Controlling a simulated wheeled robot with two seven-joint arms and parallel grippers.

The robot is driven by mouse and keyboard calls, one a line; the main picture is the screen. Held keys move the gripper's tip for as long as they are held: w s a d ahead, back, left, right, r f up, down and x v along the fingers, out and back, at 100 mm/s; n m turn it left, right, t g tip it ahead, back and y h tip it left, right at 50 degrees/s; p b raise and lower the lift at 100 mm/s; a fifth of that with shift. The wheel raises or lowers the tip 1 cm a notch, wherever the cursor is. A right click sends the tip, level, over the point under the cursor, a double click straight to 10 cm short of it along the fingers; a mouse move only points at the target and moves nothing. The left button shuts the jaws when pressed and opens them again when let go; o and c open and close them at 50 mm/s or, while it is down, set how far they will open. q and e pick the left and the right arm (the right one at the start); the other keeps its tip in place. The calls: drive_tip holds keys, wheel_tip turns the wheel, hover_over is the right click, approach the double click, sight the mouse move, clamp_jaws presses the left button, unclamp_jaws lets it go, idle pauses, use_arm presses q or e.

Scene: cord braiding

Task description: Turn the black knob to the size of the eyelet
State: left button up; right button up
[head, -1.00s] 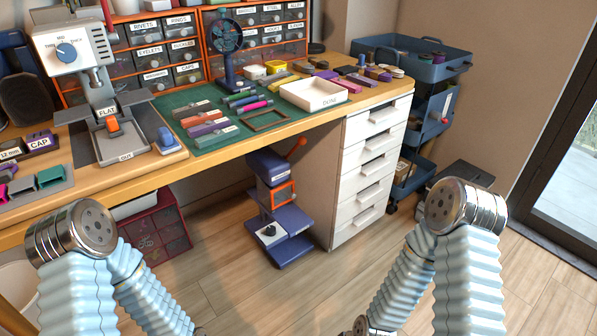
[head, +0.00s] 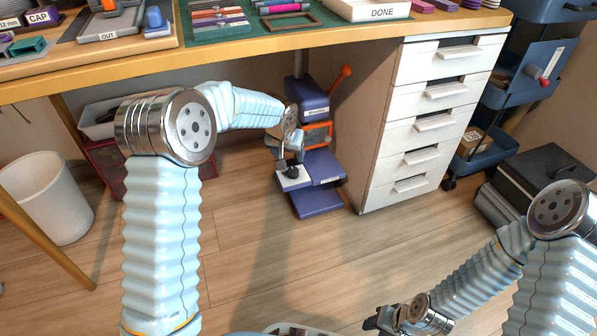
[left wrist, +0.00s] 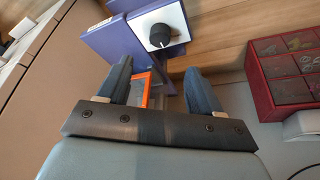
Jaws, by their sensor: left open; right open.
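The black knob (head: 292,172) sits on a white plate on the low purple press (head: 320,165) under the bench. In the left wrist view the knob (left wrist: 160,36) has a white pointer mark and lies just beyond my fingertips, roughly between their lines. My left gripper (head: 283,160) is open and empty, close to the knob and apart from it; its two dark fingers (left wrist: 158,72) show in the wrist view. My right gripper (head: 372,321) is low at the bottom, open, away from the press. I cannot make out an eyelet or any size markings.
A white drawer unit (head: 385,150) stands right of the press. A red drawer box (left wrist: 290,70) is close by on the other side. The bench edge (head: 230,52) runs above my left arm. A white bin (head: 45,200) stands at left. The floor in front is clear.

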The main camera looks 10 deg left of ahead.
sight(293, 170)
use_arm(q)
drive_tip(key=b+x, duration=0.2)
drive_tip(key=x, duration=0.9)
drive_tip(key=shift+f, duration=0.25)
drive_tip(key=c, duration=1.1)
drive_tip(key=shift+o, duration=0.2)
